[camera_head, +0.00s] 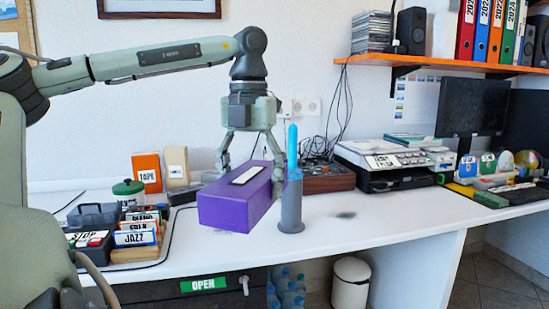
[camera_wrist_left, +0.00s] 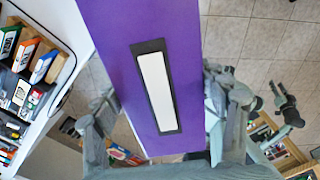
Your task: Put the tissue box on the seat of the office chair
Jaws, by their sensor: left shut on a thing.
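The tissue box (camera_head: 236,203) is a purple block with a white slot in a dark frame on top. My left gripper (camera_head: 250,178) is shut on it from above, with one finger on each side. In the left wrist view the box (camera_wrist_left: 124,30) fills the middle between the fingers, and floor tiles show beside it, so it hangs in the air. In the head view it appears in front of the desk, roughly level. I make out no office chair in either view.
The white desk (camera_head: 370,222) runs across the view. A grey stand with a blue top (camera_head: 291,195) is just right of the box. A disc rack (camera_head: 138,238) is at left, a mixer (camera_head: 328,177) behind. A white bin (camera_head: 350,283) and blue bottles (camera_head: 287,288) are below.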

